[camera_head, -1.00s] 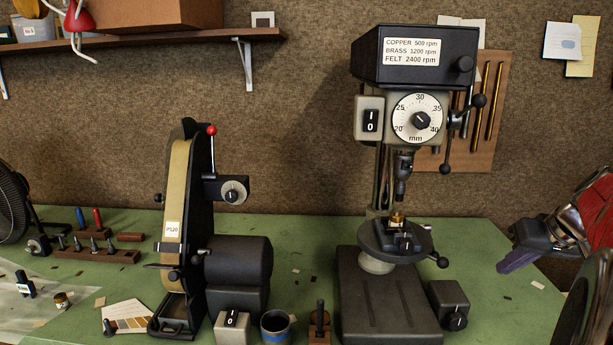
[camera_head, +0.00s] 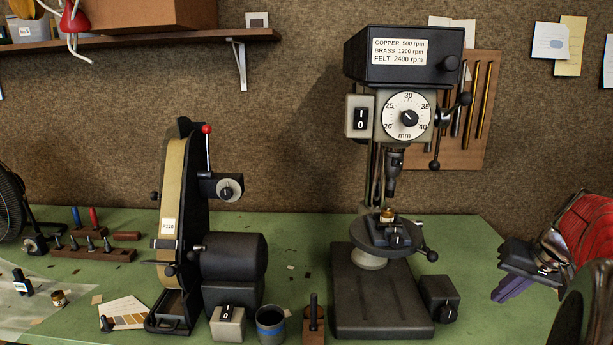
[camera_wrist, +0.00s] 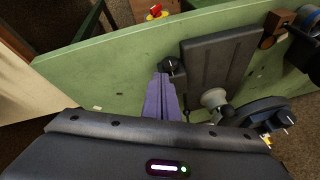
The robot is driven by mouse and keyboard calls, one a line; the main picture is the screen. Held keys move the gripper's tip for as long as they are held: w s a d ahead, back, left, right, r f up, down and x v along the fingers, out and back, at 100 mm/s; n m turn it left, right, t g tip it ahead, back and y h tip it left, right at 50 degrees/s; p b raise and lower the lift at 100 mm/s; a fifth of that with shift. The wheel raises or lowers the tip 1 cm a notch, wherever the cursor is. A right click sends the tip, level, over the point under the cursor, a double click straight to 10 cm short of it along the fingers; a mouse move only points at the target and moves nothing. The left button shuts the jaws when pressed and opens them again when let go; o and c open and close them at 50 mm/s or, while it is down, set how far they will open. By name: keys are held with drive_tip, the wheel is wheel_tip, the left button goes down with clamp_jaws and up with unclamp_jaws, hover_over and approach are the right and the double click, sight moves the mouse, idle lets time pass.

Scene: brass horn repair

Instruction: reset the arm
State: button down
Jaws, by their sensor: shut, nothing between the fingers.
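The gripper is apart from the drill press (camera_head: 410,60) and touches nothing that I can see.
The green bench (camera_head: 480,240) carries the drill press, a belt sander (camera_head: 182,220), a blue-banded cup (camera_head: 270,325) and a row of small pegs (camera_head: 93,252). In the wrist view the drill press base (camera_wrist: 215,65) and a dark knob box (camera_wrist: 172,67) lie close to the fingers.

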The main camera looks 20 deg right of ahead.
drive_tip(key=s+a+f+n, duration=0.1)
drive_tip(key=s+a+n, duration=0.1)
drive_tip(key=a, duration=1)
drive_tip(key=s+a+f+n, duration=0.1)
drive_tip(key=s+a+n, duration=0.2)
drive_tip(key=a, duration=1)
drive_tip(key=s+a+n, duration=0.2)
drive_tip(key=a, duration=1.1)
drive_tip(key=shift+s+a+f+n+t+y, duration=0.2)
drive_tip(key=shift+f+n+t+y, duration=0.1)
drive_tip(key=shift+f, duration=0.1)
